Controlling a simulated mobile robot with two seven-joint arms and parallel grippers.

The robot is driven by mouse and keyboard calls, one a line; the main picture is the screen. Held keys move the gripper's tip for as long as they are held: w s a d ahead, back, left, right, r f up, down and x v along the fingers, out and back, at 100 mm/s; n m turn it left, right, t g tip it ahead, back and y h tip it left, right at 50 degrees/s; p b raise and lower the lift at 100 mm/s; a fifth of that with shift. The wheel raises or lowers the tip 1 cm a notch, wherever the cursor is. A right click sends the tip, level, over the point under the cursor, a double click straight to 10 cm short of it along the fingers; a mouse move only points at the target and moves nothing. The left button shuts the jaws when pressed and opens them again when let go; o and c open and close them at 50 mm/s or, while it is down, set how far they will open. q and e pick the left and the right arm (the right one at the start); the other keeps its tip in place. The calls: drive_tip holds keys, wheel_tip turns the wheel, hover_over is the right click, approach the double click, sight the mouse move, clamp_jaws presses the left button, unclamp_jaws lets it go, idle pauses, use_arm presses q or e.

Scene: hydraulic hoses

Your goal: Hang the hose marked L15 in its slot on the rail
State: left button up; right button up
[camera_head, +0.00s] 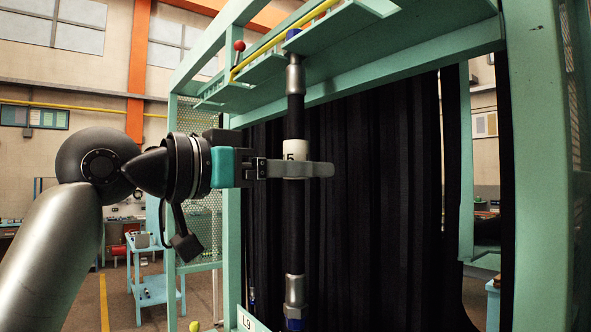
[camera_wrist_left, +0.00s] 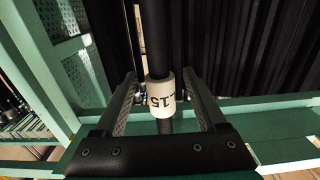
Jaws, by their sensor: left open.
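The black hose (camera_head: 294,225) hangs upright in the head view, with metal end fittings at top and bottom. Its top fitting (camera_head: 295,75) meets the green rail (camera_head: 340,40), and a blue part shows just above the rail's edge. A white label sleeve (camera_head: 293,150) is on the hose; in the wrist view the sleeve (camera_wrist_left: 161,97) reads L15. My left gripper (camera_head: 325,170) is open at the sleeve's height. In the wrist view its fingers (camera_wrist_left: 163,95) stand on both sides of the hose, with gaps. My right gripper is not in view.
A green frame post (camera_head: 535,160) stands at right and dark curtain-like strips (camera_head: 385,200) hang behind the hose. A red-knobbed lever (camera_head: 239,47) and a yellow bar are on the rail's left. A sign marked L9 (camera_head: 246,321) is below. A blue cart (camera_head: 155,285) stands behind.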

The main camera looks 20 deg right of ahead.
use_arm(q)
drive_tip(key=shift+f, duration=0.1)
drive_tip(key=shift+a, duration=0.3)
drive_tip(key=b+v, duration=0.3)
drive_tip(key=v, duration=1.1)
drive_tip(key=shift+s+a+b, duration=0.2)
drive_tip(key=shift+a+b, duration=0.1)
